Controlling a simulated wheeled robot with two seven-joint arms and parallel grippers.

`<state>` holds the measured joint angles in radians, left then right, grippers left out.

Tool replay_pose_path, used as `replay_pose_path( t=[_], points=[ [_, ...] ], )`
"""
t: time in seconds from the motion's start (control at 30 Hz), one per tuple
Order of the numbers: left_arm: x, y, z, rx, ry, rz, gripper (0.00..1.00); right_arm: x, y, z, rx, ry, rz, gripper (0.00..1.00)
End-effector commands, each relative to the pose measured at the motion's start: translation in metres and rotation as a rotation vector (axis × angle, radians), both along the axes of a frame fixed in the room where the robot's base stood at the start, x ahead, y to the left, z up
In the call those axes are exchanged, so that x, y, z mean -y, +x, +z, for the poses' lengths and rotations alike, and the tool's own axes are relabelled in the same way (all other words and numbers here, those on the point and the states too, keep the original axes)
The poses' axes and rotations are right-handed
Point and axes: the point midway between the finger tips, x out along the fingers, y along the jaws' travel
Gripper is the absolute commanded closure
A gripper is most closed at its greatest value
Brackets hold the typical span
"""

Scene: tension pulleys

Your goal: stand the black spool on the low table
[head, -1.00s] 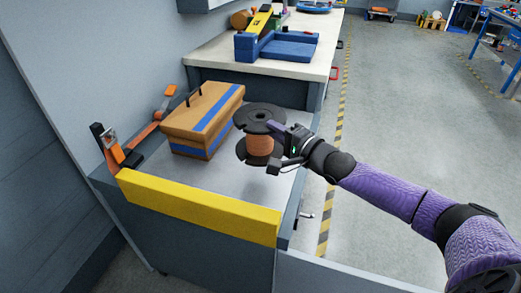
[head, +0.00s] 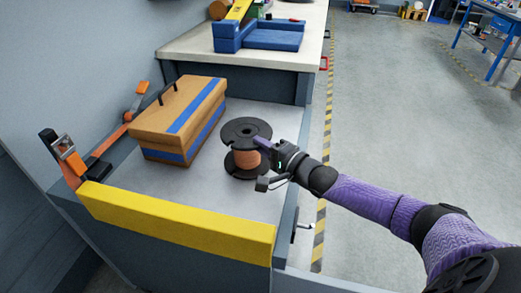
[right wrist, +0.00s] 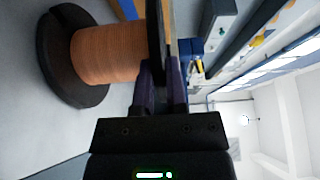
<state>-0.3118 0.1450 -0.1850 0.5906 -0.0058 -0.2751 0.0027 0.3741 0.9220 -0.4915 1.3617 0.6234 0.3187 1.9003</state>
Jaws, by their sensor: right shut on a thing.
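The black spool (head: 246,161) has two black flanges and an orange-brown winding. It is upright over the grey low table (head: 215,195), to the right of the tan box. My right gripper (head: 264,145) is shut on the edge of the upper flange, from the right. In the right wrist view the spool (right wrist: 105,52) appears sideways, with the flange edge between the fingers (right wrist: 163,72). The lower flange is at or just above the tabletop; I cannot tell whether it touches. My left gripper is not in view.
A tan box with blue bands (head: 180,120) stands left of the spool. A yellow bar (head: 180,220) runs along the table's front edge. An orange strap with a buckle (head: 70,155) is at the left. A higher white bench (head: 190,48) stands behind. Bare tabletop lies in front of the spool.

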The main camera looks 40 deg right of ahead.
Motion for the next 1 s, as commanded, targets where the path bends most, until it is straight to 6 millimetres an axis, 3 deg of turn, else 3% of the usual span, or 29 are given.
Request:
replay_pose_path(
  t=[0.23,0.27,0.4,0.77,1.0],
  points=[
    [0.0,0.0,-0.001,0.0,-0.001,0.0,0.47,0.0,0.0,0.0,0.004,0.0,0.0,1.0],
    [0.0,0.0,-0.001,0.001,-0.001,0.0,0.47,0.0,0.0,-0.001,0.0,0.0,0.0,0.8],
    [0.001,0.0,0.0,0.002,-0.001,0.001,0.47,0.0,0.0,0.0,0.0,0.0,0.0,0.5],
    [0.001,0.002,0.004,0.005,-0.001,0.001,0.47,0.001,-0.002,0.005,0.0,0.0,0.0,0.49],
    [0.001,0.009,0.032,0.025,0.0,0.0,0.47,0.012,-0.05,0.008,-0.004,-0.001,0.0,0.49]
  ],
)
